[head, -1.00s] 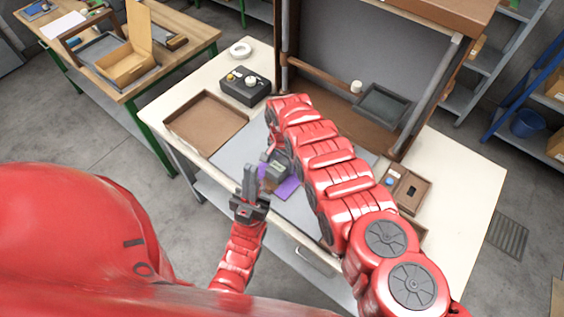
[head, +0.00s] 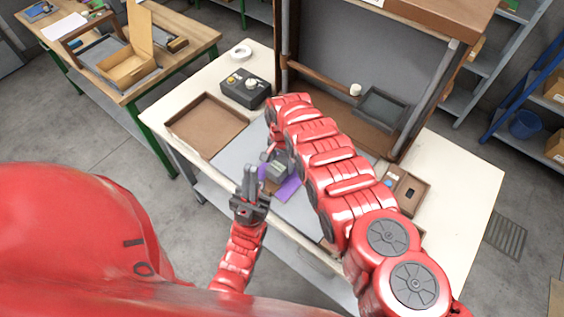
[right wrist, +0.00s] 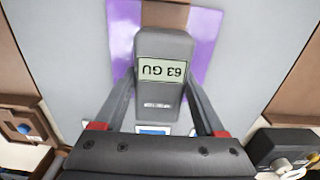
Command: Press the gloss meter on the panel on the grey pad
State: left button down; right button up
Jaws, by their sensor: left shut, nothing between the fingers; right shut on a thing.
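The gloss meter (right wrist: 165,55) is a dark grey block with a lit display reading "63 GU", upside down in the right wrist view. My right gripper (right wrist: 162,98) is shut on its sides. In the head view the meter (head: 279,166) is over the purple panel (head: 289,188), which also shows on both sides of it in the right wrist view (right wrist: 205,35). I cannot tell for certain whether its underside touches the panel. The panel lies on the grey pad (head: 238,152). My left gripper (head: 250,174) is shut and empty, pointing up just left of the meter.
A shallow brown tray (head: 172,128) lies left of the pad, with a black knobbed box (head: 246,94) and a white ring (head: 241,51) behind. A booth with a dark grey tray (head: 383,108) stands behind. A small wooden box (head: 418,194) is at right, beyond my right arm.

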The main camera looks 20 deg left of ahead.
notch_tip(320, 180, up, 3)
jog(key=shift+f+p, duration=0.1)
jog(key=shift+p, duration=0.85)
jog(key=shift+r+p, duration=0.95)
jog(key=shift+r, duration=0.4)
jog(key=shift+f, duration=0.15)
